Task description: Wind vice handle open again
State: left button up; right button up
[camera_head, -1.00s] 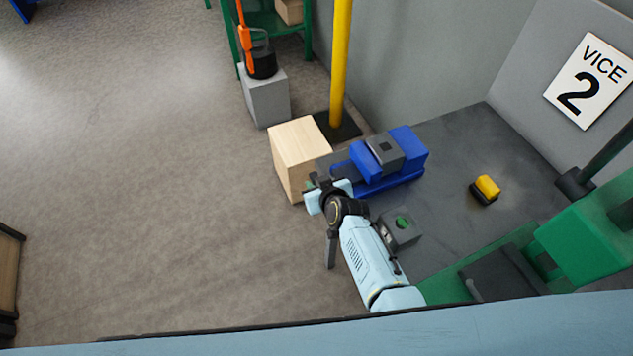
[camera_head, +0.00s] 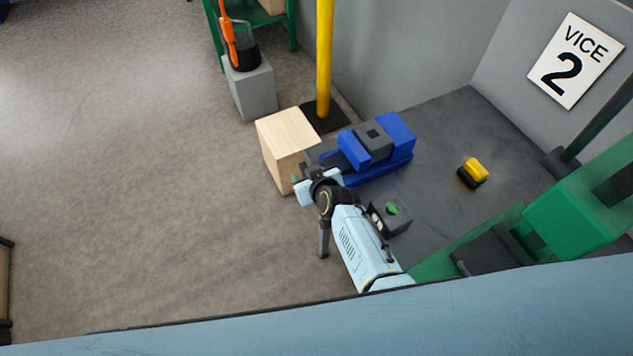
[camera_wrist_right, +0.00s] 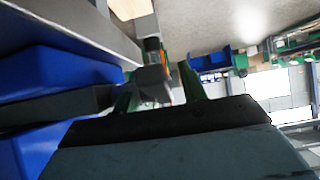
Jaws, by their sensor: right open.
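The blue vice (camera_head: 398,130) lies on the grey bench top, with a grey block (camera_head: 379,147) between its jaws. Its blue body (camera_wrist_right: 60,75) fills the left of the right wrist view. My right gripper (camera_head: 304,178) is at the vice's near-left end, beside the pale wooden box. In the right wrist view its two dark green fingers (camera_wrist_right: 158,85) stand apart. A small dark grey part (camera_wrist_right: 150,78), possibly the vice handle, shows between or just beyond them; I cannot tell whether they touch it. My left gripper is not in view.
A wooden box (camera_head: 286,135) stands beside the vice's left end. A yellow post (camera_head: 324,60) rises behind it. A grey box with a green button (camera_head: 392,215) sits close to my right forearm. A yellow-and-black object (camera_head: 473,173) lies on the bench (camera_head: 440,130). Open floor lies left.

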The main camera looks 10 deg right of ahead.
jog(key=v, duration=1.3)
